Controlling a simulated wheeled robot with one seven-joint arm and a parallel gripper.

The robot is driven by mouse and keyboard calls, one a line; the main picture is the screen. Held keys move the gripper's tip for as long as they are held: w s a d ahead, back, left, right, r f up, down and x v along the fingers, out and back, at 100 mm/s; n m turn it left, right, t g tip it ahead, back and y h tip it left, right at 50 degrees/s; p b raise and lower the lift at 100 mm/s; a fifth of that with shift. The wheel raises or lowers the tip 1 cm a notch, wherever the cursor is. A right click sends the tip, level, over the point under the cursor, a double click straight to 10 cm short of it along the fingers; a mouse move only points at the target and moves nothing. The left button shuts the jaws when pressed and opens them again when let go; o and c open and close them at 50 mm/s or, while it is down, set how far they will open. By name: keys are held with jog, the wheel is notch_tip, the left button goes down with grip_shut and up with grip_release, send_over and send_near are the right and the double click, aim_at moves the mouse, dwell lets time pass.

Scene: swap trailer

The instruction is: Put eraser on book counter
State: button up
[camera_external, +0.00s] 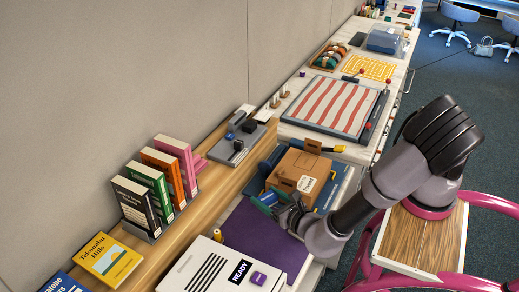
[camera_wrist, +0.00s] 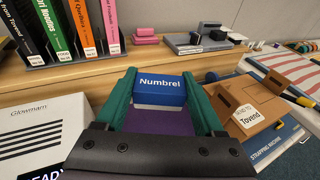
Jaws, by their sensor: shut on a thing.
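The eraser (camera_wrist: 160,90) is a blue block with a white lower part, marked "Numbrel". In the wrist view it sits between the green fingers of my gripper (camera_wrist: 162,98), which is shut on it. In the external view my gripper (camera_external: 272,202) is over the purple mat, beside the wooden book counter; the eraser is small there and partly hidden by the fingers. The book counter (camera_external: 192,228) is a long wooden ledge along the wall. It also shows behind the eraser in the wrist view (camera_wrist: 90,78).
Upright books (camera_external: 150,190) in a rack, a yellow book (camera_external: 108,258) and a grey tray (camera_external: 238,140) stand on the counter. A cardboard box (camera_external: 300,172) is right of my gripper, and a white "READY" box (camera_external: 215,268) is left. Bare wood shows between rack and tray.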

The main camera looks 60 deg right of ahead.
jog(key=shift+s+a+r+y, duration=0.1)
jog(key=shift+s+a+y, duration=0.3)
jog(key=shift+s+a, duration=0.35)
send_over(268, 253)
notch_tip(268, 253, down, 13)
jog(key=shift+f, duration=3.65)
jog(key=shift+f, duration=0.45)
jog(key=o, duration=1.5)
